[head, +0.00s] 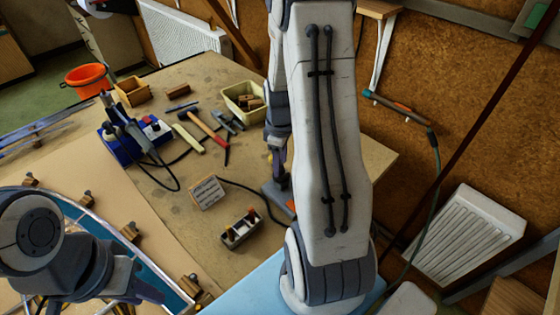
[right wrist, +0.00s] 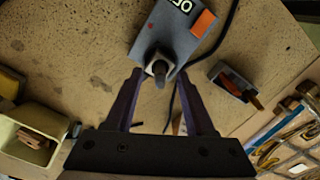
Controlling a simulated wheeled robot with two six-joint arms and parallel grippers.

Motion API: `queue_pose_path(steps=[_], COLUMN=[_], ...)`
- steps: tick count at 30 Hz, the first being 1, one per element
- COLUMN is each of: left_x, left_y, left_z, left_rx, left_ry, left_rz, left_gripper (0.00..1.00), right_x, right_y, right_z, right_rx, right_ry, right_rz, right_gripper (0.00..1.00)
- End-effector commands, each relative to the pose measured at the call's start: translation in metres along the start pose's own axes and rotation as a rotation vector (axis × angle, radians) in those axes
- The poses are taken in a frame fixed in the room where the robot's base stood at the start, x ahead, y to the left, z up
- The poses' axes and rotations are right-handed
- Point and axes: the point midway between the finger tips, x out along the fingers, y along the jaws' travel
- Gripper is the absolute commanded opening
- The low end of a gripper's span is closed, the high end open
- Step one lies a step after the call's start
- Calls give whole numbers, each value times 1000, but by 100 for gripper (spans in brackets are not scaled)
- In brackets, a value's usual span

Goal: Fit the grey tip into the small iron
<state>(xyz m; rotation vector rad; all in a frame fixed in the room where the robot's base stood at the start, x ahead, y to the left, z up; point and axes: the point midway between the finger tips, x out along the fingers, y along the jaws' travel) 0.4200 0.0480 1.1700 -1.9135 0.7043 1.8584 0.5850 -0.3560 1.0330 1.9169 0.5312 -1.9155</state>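A grey box (right wrist: 178,38) with a lit display and an orange switch lies ahead in the right wrist view. A dark round stub (right wrist: 159,68) stands in a pale collar on it; I cannot tell whether this is the small iron. My right gripper (right wrist: 159,76) is open, its fingertips either side of the stub and apart from it. In the head view the grey box (head: 275,196) is partly behind my right arm. A small block (head: 240,229) holds several small pieces; I cannot pick out the grey tip. My left gripper (head: 150,292) is low at the left, its jaws unclear.
A blue station (head: 122,148) with a handled tool stands at the back left. A hammer (head: 205,128), a cream bin (head: 243,98) of blocks and a small card (head: 207,192) lie nearby. A dark cable crosses the table. The leaded panel (head: 150,262) is at the lower left.

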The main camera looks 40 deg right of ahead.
Motion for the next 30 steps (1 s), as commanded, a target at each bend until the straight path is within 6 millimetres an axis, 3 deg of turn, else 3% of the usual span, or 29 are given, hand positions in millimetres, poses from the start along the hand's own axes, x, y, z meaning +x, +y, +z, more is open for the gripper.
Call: queue_pose_path(steps=[11,24,30], left_x=[2,13,15], left_y=[0,-1,-1], left_z=[0,1,1], left_rx=[0,0,0], left_ry=[0,0,0], left_rz=[0,0,0], left_gripper=[31,31,31], right_x=[-7,-86,-103], right_y=[1,1,0], right_z=[-1,-1,0], right_rx=[0,0,0], right_ry=[2,3,0], right_rz=[3,5,0], right_gripper=[54,54,54])
